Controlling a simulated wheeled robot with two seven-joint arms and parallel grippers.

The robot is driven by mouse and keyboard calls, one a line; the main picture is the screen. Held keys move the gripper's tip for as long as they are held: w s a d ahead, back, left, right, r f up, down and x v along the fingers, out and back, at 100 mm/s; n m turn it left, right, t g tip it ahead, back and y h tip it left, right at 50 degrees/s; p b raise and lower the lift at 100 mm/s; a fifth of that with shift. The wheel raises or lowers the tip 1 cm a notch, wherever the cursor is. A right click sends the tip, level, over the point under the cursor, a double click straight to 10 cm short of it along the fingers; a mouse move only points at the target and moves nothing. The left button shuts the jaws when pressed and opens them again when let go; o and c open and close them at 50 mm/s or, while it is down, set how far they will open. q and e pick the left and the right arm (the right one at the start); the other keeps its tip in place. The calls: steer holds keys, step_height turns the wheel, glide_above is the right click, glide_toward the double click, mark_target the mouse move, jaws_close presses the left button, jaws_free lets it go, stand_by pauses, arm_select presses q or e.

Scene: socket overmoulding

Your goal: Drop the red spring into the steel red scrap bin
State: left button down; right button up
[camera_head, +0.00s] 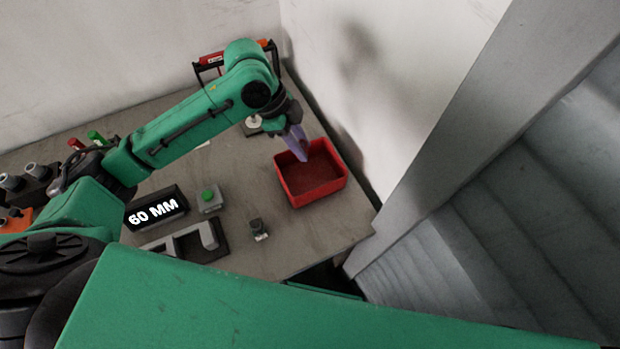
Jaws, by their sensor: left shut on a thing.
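The red scrap bin (325,195) is an open box near the right end of the table, by the wall, and its inside looks empty. My left gripper (303,157) reaches over the bin's back-left part with its fingers pointing down. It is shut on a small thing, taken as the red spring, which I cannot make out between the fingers. How high the fingertips are above the bin floor is hard to tell. My right gripper is not in view.
A black block marked 60 MM (156,209), a grey box with a green button (209,201), a grey and black fixture (190,240) and a small metal part (258,230) stand left of the bin. A red and black rack (211,62) stands behind my arm.

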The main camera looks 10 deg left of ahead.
arm_select(q)
steer(key=shift+r, duration=0.1)
steer(key=c, duration=0.6)
jaws_free()
steer(key=shift+o, duration=0.2)
steer(key=v, duration=1.4)
steer(key=shift+a+r, duration=0.2)
steer(key=shift+r, duration=0.05)
steer(key=shift+s+f, duration=0.15)
